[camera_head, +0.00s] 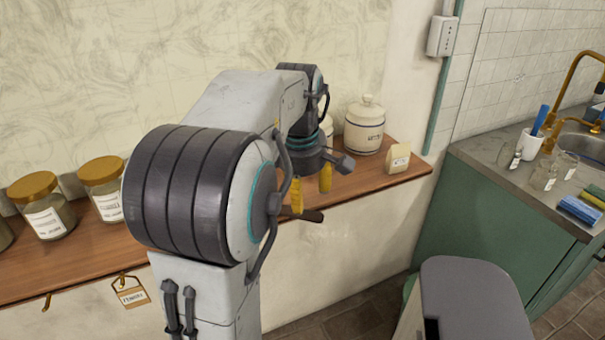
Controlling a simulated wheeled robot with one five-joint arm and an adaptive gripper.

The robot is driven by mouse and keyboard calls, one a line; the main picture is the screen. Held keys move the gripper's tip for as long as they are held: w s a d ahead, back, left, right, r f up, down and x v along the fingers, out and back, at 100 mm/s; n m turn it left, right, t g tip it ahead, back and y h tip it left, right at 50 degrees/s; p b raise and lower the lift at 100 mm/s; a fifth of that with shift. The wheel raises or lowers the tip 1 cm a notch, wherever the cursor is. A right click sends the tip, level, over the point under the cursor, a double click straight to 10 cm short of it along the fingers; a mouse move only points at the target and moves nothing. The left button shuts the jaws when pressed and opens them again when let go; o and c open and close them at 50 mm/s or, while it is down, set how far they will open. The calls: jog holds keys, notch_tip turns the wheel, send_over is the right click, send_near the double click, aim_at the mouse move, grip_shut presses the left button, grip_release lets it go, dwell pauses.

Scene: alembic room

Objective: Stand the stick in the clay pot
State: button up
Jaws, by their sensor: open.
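My gripper (311,184) hangs over the wooden shelf with its two yellow fingers apart. A dark brown stick-like piece (305,215) shows just below the fingers, at the shelf's front edge. Part of it is hidden behind my arm, and I cannot tell whether it touches a finger. I cannot make out a clay pot in this view; my arm covers the middle of the shelf.
The wooden shelf (393,180) carries a white lidded jar (364,128), a small tan packet (397,160) and glass jars (45,217) at left. A green cabinet (470,212) with a sink stands right, behind a grey-topped bin (472,298).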

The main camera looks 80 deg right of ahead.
jog(key=v, duration=0.6)
jog(key=w+a+f+t, duration=0.1)
jog(key=w+a+f, duration=0.1)
jog(key=w+a, duration=0.6)
jog(key=w+a+f+t, duration=0.1)
jog(key=w+a+f, duration=0.1)
jog(key=w+a, duration=0.65)
jog(key=a+f+y, duration=0.1)
jog(key=a+f, duration=0.2)
jog(key=a, duration=0.3)
jog(key=w+a+f+t, duration=0.1)
jog(key=a+f, duration=0.2)
jog(key=a, duration=0.4)
jog(key=w+a+f+n+y, duration=0.1)
jog(key=a+f, duration=0.2)
jog(key=a, duration=0.4)
jog(key=shift+w+f+y, duration=0.25)
jog(key=shift+y, duration=0.05)
